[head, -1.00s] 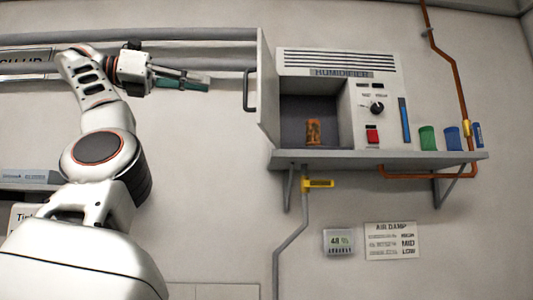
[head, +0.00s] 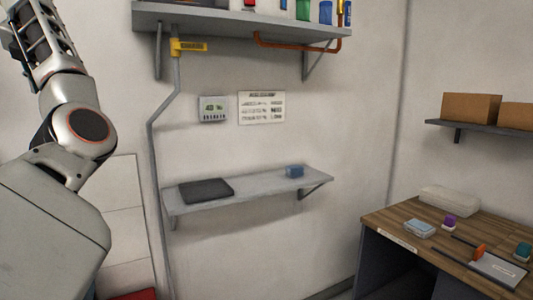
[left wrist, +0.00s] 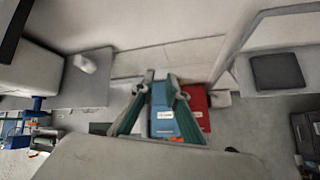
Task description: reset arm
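My left arm shows at the left edge of the head view, white and grey with dark joints, its upper links running up out of the frame. Its gripper is outside the head view. In the left wrist view, my left gripper (left wrist: 161,76) has two teal-padded fingers with a gap between their tips. Nothing is held between them. A blue box with a white label (left wrist: 163,112) and a red one (left wrist: 195,105) show beyond the fingers, apart from them. My right arm and gripper are in neither view.
A higher shelf (head: 200,17) carries cups. A wooden desk (head: 400,214) with small items stands at right. Open wall lies between.

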